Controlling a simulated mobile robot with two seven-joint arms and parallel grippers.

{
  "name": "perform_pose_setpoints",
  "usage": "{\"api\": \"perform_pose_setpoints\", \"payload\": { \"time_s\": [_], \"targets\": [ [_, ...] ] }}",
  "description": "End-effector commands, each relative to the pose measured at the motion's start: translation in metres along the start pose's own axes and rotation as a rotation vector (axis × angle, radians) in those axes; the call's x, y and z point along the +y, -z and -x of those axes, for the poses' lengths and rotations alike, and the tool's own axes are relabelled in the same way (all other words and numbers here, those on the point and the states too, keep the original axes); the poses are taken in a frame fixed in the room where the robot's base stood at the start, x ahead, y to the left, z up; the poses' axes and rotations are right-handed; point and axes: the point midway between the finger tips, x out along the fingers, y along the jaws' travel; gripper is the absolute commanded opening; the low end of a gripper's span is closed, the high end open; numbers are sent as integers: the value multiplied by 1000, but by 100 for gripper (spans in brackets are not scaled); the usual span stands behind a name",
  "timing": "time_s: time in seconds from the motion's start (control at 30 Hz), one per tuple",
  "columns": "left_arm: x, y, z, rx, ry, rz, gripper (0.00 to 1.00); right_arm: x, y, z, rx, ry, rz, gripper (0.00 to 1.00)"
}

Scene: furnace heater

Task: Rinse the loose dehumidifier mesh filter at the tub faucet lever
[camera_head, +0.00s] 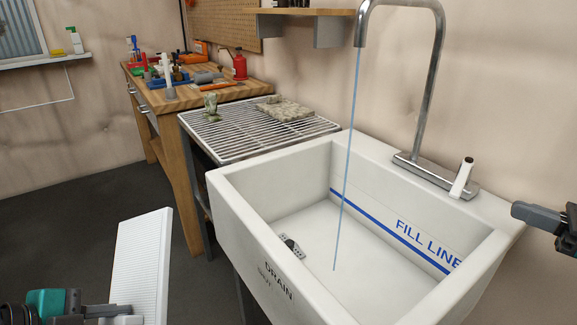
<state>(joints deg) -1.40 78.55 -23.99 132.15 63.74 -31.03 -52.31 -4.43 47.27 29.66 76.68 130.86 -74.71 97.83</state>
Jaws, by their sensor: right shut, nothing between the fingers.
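The mesh filter (143,258) is a white, finely ribbed flat panel at the lower left, upright and slightly tilted, outside the tub. My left gripper (118,314) is shut on its lower edge, and the fingertips are partly hidden at the picture's bottom. The white tub (232,196) has a blue fill line inside. The curved metal faucet (436,75) stands at its back, and a thin stream of water (350,150) falls into the basin. The white faucet lever (463,178) leans at the faucet's base. My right gripper (522,211) is shut and empty, to the right of the lever and apart from it.
Left of the tub, a slatted metal rack (240,143) holds a grey block (284,107) and a small object. A wooden workbench (185,97) with tools stands beyond. The floor at left is clear.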

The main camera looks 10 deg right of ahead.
Motion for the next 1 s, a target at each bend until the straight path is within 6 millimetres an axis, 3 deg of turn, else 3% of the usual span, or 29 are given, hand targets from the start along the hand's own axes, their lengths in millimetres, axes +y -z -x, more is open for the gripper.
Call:
{"api": "perform_pose_setpoints", "payload": {
  "time_s": [0.2,0.4,1.0],
  "targets": [
    [2,-1,-2,1,1,-1,0,0,0,-47,-1,-2,2,0],
    [3,-2,-4,1,1,-1,0,0,0,-76,-1,-1,1,0],
    [0,0,-1,1,2,-1,0,1,-1,-91,0,4,-1,0]
  ]
}}
